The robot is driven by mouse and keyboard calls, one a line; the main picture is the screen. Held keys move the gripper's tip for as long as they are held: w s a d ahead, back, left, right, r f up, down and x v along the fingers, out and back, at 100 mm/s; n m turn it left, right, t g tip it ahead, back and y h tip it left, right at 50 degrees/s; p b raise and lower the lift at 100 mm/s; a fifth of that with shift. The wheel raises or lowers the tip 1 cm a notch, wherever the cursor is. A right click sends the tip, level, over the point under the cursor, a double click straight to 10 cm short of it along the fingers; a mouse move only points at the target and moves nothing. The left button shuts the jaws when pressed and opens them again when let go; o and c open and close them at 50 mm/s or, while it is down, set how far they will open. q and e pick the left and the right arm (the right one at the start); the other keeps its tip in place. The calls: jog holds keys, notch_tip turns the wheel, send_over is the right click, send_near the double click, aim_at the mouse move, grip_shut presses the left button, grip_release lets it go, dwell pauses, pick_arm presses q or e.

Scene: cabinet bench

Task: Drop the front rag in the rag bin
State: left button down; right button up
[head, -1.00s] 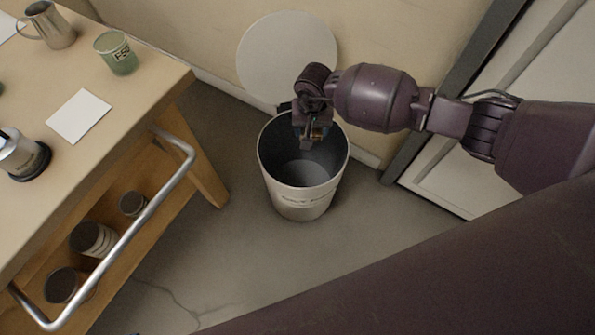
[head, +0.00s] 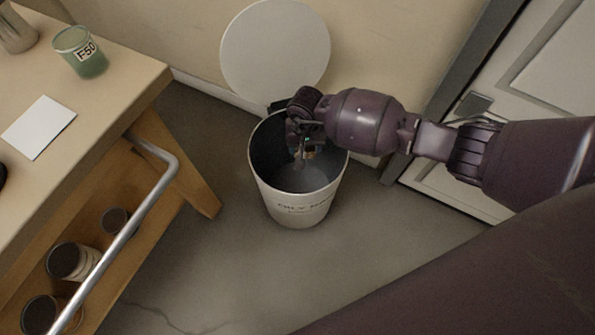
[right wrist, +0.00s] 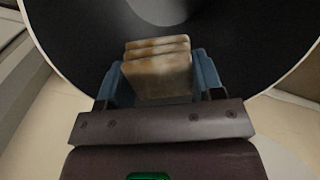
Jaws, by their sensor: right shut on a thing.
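The rag bin (head: 296,206) is a round light-coloured bin on the floor with dark lettering on its front. Its round lid (head: 275,52) stands open against the wall behind it. My right gripper (head: 304,152) is at the bin's mouth, pointing down into it. In the right wrist view, a folded tan, stained rag (right wrist: 158,75) sits between the blue fingers of my right gripper (right wrist: 160,80), which is shut on it. The dark inside of the bin (right wrist: 85,40) lies beyond the rag. In the head view the rag is mostly hidden by the gripper. My left gripper is not in view.
A wooden bench (head: 118,82) with a metal rail (head: 150,205) stands at the left. It bears a green cup (head: 80,52) and a white card (head: 38,127), with several cans (head: 73,262) on its lower shelf. A pale door (head: 530,90) is at the right. Floor in front of the bin is clear.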

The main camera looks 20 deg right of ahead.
jog(key=shift+f, duration=0.1)
jog(key=o, duration=1)
jog(key=shift+w+r, duration=0.1)
jog(key=shift+r, duration=0.15)
notch_tip(320, 180, up, 10)
jog(key=p, duration=0.3)
jog(key=shift+f+p, duration=0.25)
jog(key=shift+p, duration=0.1)
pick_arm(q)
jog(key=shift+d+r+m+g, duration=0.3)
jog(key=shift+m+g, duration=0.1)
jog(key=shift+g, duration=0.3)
pick_arm(e)
jog(key=shift+r, duration=0.4)
jog(key=shift+a, duration=0.1)
